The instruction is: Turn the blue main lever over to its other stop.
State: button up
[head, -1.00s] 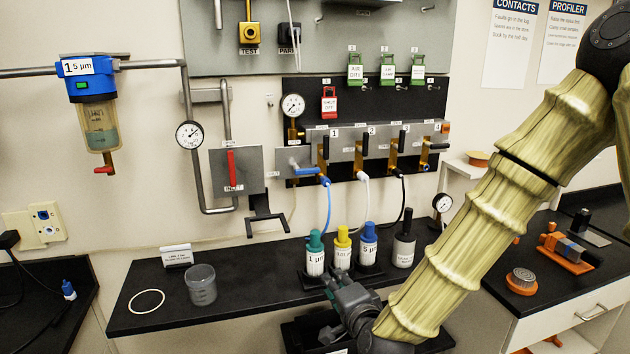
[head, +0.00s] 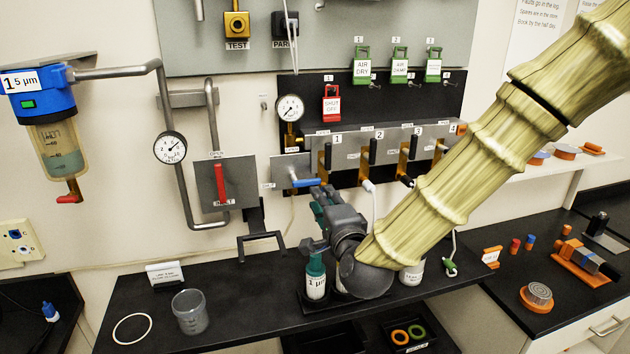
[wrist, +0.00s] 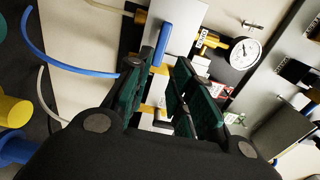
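The blue main lever (head: 306,183) lies almost level, pointing right from a grey plate (head: 287,168) on the wall panel. In the wrist view the blue lever (wrist: 166,32) shows just beyond the fingertips. My gripper (head: 322,196) is raised just below and right of the lever in the head view. In the wrist view my gripper (wrist: 168,75) has its dark green fingers apart, with a gap between them. I see no grip on the lever; whether a finger touches it I cannot tell.
Black-handled valves (head: 370,160) stand right of the lever, and a pressure gauge (head: 290,107) is above it. A red inlet lever (head: 219,184) is to the left. Bottles, including a green-capped one (head: 316,282), stand below my gripper. A clear cup (head: 190,312) is on the bench.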

aim_at(313, 184)
jog(key=p+x, duration=0.2)
jog(key=x, duration=0.4)
jog(key=shift+w+r, duration=0.1)
jog(key=shift+w+a, duration=0.2)
jog(key=shift+w, duration=0.5)
jog(key=shift+s, duration=0.1)
jog(key=shift+c, duration=0.2)
grip_shut()
